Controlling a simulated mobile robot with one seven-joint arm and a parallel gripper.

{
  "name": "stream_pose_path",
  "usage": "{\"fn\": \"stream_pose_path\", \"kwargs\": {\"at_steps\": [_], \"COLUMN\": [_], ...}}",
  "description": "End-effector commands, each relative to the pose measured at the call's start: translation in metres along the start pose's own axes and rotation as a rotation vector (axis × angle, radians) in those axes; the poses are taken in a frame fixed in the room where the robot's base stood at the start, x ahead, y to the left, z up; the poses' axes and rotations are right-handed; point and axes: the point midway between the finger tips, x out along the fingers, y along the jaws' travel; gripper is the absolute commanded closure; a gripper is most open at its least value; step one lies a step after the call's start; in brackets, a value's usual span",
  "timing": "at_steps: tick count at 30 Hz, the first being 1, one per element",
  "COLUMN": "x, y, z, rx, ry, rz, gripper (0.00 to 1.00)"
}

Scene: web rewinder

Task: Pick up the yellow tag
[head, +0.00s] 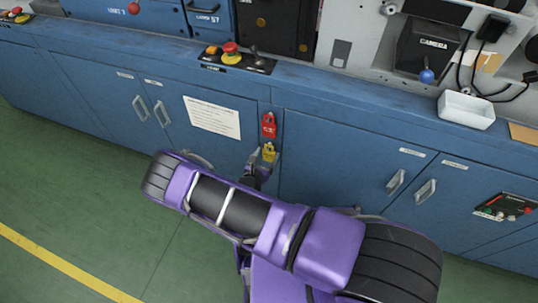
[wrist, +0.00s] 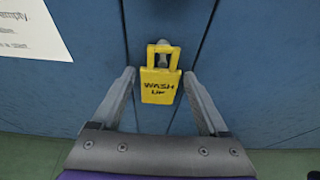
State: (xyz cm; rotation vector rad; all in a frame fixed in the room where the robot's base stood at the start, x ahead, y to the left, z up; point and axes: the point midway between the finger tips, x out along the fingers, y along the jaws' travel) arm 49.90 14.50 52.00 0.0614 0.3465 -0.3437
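The yellow tag (wrist: 160,86) reads "WASH UP" and hangs by its square loop from a small grey peg (wrist: 166,48) on the blue cabinet front. In the head view the yellow tag (head: 269,153) is just below a red tag. My gripper (wrist: 161,78) is open, with one finger on each side of the yellow tag and a visible gap on both sides. In the head view my gripper (head: 264,161) is at the cabinet front, partly hidden by my purple arm. I cannot tell whether the fingertips reach the tag's depth.
A red tag (head: 268,125) hangs just above the yellow one. A white paper notice (head: 212,117) is on the cabinet door to the left. Door handles (head: 395,183) stick out to the right. A white tray (head: 466,109) stands on the ledge. The green floor (head: 80,190) is clear at left.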

Motion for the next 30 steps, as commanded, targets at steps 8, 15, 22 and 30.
{"fn": "stream_pose_path", "kwargs": {"at_steps": [8,15,22,30], "x": [0.0,0.0,-0.003,-0.035], "y": [0.0,0.0,0.0,0.0], "z": [0.0,0.0,0.007,0.004], "rx": [0.0,0.0,0.0,-0.002], "ry": [0.0,0.0,0.0,0.002], "rz": [0.0,0.0,-0.001,0.001], "gripper": [0.74,0.92,0.92,0.92]}}
